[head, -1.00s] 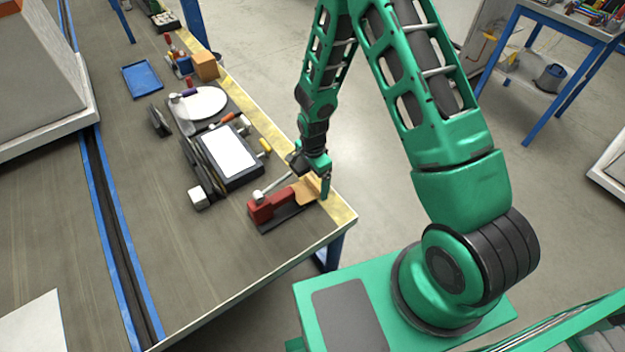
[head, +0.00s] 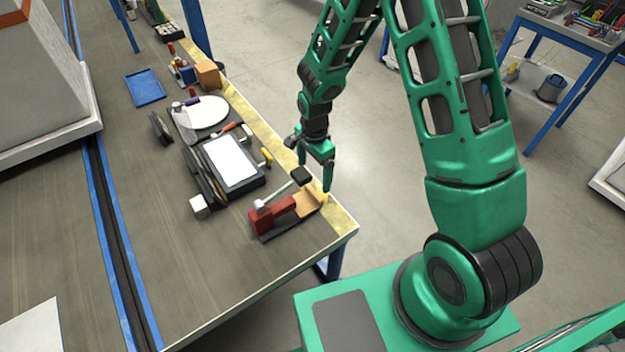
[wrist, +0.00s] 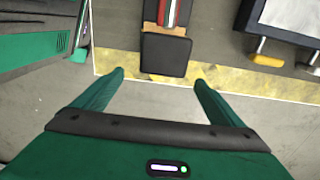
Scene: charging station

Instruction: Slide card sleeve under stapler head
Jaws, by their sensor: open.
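The stapler (head: 272,215) has a red body on a dark base and a silver lever ending in a black pad (head: 302,175). It stands near the table's front corner. The tan card sleeve (head: 309,201) lies at the stapler's right end, below the raised lever. My gripper (head: 316,175) is open and empty, above and just beyond the sleeve's outer end. In the wrist view the black pad (wrist: 166,55) is ahead of the open fingers (wrist: 158,78), and covers most of the sleeve. Only narrow tan strips (wrist: 150,22) show beside the red body.
A dark framed white panel (head: 230,160) with yellow-handled tools lies farther along the table. A white disc (head: 205,112), an orange block (head: 207,73) and a blue tray (head: 145,87) are beyond it. A yellow strip (head: 343,217) marks the table edge. Bare tabletop lies left of the stapler.

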